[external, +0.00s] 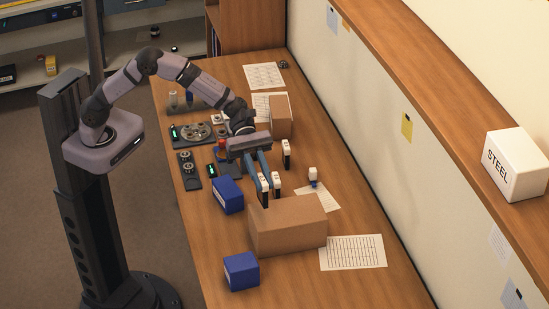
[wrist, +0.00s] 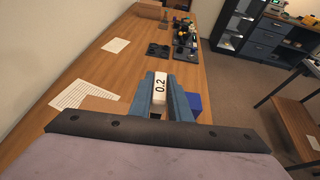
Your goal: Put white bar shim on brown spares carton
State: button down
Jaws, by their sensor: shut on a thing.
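The white bar shim (wrist: 160,88), marked 0.2, is between the blue fingers of my gripper (wrist: 160,100) in the wrist view. The gripper is shut on it. In the external view my gripper (external: 268,180) points down at the far-left end of a large brown carton (external: 288,228). White-and-black pieces show at the fingertips there; I cannot tell which is the held shim. The carton's top is plain and bare. In the wrist view the gripper mostly hides the carton (wrist: 95,105). I cannot read any spares label.
A blue box (external: 228,194) stands left of the carton, another blue box (external: 241,271) in front. A second brown box (external: 280,115) stands farther back. A white-and-black piece (external: 287,152) and a white-and-blue piece (external: 313,177) stand nearby. Paper sheets (external: 352,253) lie right of the carton.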

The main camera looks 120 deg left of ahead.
jog(key=w+a+r+n+t+y, duration=0.2)
jog(key=w+a+r+n+y, duration=0.15)
jog(key=w+a, duration=0.2)
jog(key=shift+s+a+f+p, duration=0.15)
jog(key=shift+f+p, duration=0.2)
jog(key=shift+f, duration=2)
jog(key=shift+a+f+p, duration=0.15)
jog(key=shift+f+p, duration=0.15)
jog(key=shift+f, duration=2.05)
jog(key=shift+f, duration=0.25)
jog(key=c, duration=1.7)
grip_release()
jog(key=shift+r, duration=0.1)
jog(key=shift+o, duration=0.2)
jog(key=shift+r, duration=0.15)
jog(key=b+v, duration=0.4)
jog(key=v, duration=0.8)
jog(key=shift+s, duration=0.1)
